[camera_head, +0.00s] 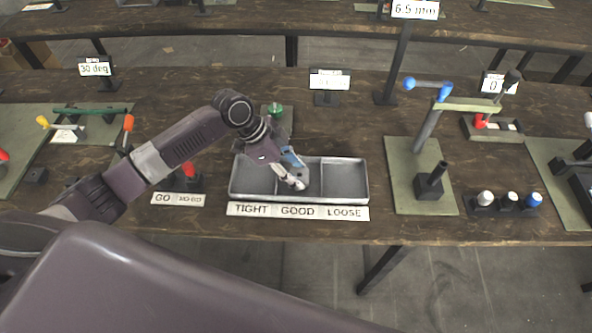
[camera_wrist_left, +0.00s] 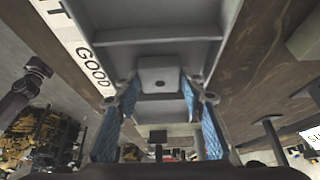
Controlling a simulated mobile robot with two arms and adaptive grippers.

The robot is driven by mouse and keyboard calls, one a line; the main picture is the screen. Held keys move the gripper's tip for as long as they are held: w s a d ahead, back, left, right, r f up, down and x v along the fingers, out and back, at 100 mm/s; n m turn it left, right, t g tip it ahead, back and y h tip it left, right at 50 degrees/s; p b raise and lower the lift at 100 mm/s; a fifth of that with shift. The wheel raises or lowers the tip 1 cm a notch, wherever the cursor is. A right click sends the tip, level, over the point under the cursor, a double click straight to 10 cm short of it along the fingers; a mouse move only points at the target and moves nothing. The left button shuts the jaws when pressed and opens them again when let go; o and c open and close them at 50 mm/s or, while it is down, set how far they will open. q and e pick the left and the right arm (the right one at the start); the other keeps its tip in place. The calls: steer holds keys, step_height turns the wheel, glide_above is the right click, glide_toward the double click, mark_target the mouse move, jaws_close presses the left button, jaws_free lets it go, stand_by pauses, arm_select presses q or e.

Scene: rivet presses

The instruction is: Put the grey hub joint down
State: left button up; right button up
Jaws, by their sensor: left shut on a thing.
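My left gripper (camera_head: 292,170) reaches down into the middle compartment of the grey three-part tray (camera_head: 345,197). This compartment stands behind the word GOOD on the label strip (camera_head: 298,211). The gripper's blue-padded fingers (camera_wrist_left: 160,95) are shut on the grey hub joint (camera_wrist_left: 158,73), a small pale block with a dark hole. The joint shows only in part in the head view (camera_head: 299,184). I cannot tell whether it touches the tray floor. The left and right compartments look empty. My right gripper is not in view.
A green-based press (camera_head: 420,178) with a blue-handled lever stands right of the tray. A red button (camera_head: 188,170) and a GO/NO-GO label (camera_head: 177,199) are to its left. A sign (camera_head: 329,80) and a green knob (camera_head: 275,110) stand behind it.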

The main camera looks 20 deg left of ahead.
arm_select(q)
steer(key=shift+f, duration=0.1)
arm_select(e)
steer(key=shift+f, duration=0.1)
arm_select(q)
steer(key=o, duration=1.2)
steer(key=shift+c, duration=0.2)
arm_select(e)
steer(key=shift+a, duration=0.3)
arm_select(q)
steer(key=shift+a+r, duration=0.1)
steer(key=shift+r, duration=0.15)
steer(key=b+v, duration=0.2)
steer(key=v, duration=0.9)
steer(key=shift+r, duration=0.4)
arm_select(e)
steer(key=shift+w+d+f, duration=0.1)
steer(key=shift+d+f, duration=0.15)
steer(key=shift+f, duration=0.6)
arm_select(q)
steer(key=shift+s+a, duration=0.1)
